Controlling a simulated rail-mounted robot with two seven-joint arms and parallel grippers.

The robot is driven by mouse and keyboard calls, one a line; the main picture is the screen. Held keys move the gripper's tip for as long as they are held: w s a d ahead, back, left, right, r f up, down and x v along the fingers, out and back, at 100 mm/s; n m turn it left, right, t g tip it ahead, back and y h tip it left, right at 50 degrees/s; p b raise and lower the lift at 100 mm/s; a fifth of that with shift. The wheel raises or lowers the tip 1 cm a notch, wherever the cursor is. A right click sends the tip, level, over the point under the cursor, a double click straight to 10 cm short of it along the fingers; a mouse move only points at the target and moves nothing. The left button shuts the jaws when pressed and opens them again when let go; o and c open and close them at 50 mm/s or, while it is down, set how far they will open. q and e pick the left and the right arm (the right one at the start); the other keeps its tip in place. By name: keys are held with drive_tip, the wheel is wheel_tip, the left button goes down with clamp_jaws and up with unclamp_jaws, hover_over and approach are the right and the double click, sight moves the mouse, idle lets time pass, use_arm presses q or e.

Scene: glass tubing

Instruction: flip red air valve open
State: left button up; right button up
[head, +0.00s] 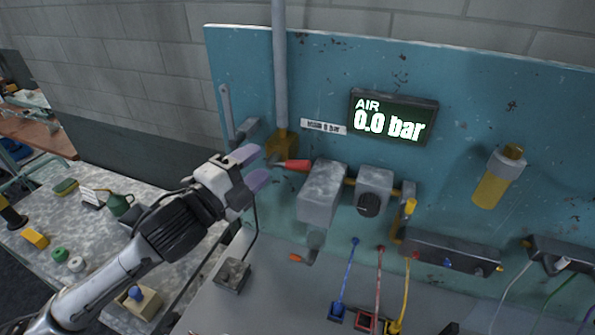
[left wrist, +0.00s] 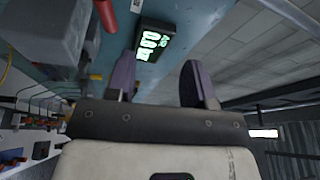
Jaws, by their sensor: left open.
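The red air valve handle (head: 291,165) sticks out sideways to the right from a brass valve body (head: 281,143) at the foot of a grey vertical pipe. My left gripper (head: 252,167) is open and empty, its purple fingertips just left of the valve and handle. I cannot tell its exact depth from the handle. In the left wrist view the open fingers (left wrist: 160,82) show, with a red bar (left wrist: 106,15), likely the handle, at the upper left, outside them. The air display (head: 392,117) reads 0.0 bar. My right gripper is not in view.
A grey box (head: 321,193) and a regulator with a black knob (head: 369,204) sit right of the handle on the teal panel (head: 460,85). A smaller red-tipped lever (head: 300,258) is below. Colored hoses hang lower right. A cluttered bench (head: 85,235) is at left.

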use_arm(q)
drive_tip(key=n+g+y, duration=0.1)
drive_tip(key=n+g, duration=0.1)
approach(295, 167)
drive_tip(key=v, duration=0.2)
drive_tip(key=shift+y, duration=0.3)
drive_tip(key=x, duration=1.3)
drive_tip(key=shift+d+r+p, duration=0.2)
drive_tip(key=shift+d+p, duration=0.05)
drive_tip(key=shift+p, duration=0.1)
clamp_jaws()
